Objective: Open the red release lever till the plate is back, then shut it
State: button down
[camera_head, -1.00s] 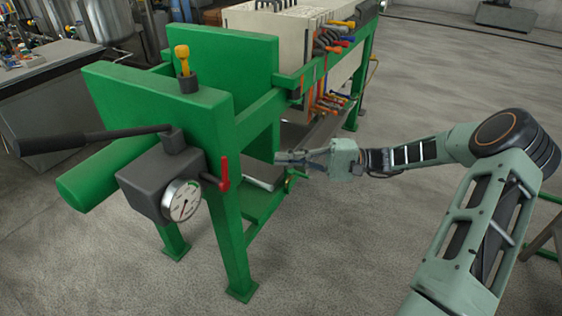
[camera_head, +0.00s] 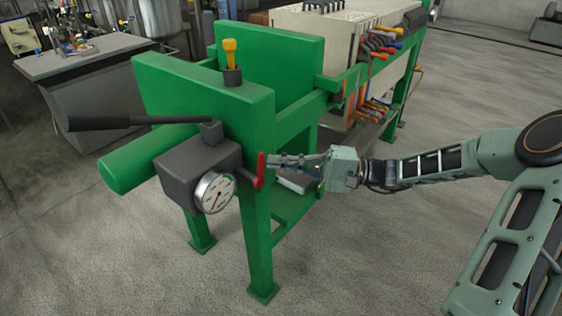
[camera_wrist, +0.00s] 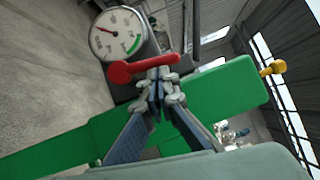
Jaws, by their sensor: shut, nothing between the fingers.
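The red release lever (camera_head: 259,170) sticks up from the side of the dark grey pump block (camera_head: 195,168), by the green end frame. In the wrist view the lever (camera_wrist: 146,68) lies across, just beyond my fingertips, its round knob to the left. My gripper (camera_head: 272,159) is shut and empty, its tips close beside the lever; I cannot tell whether they touch it. The green plate (camera_head: 270,78) stands behind the end frame (camera_head: 200,95), with a gap between them. The round pressure gauge (camera_head: 213,192) sits on the block and also shows in the wrist view (camera_wrist: 118,35).
A long black pump handle (camera_head: 125,122) reaches left from the block. A yellow-topped fitting (camera_head: 230,60) stands on the end frame. Green rails run back to pale filter plates (camera_head: 345,60) with coloured handles. A grey bench (camera_head: 95,85) stands at the left. The floor in front is clear.

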jog(key=shift+s+a+r+n+h+p, duration=0.35)
jog(key=shift+s+a+n+h+p, duration=0.25)
jog(key=shift+n+p, duration=0.4)
jog(key=shift+d, duration=0.1)
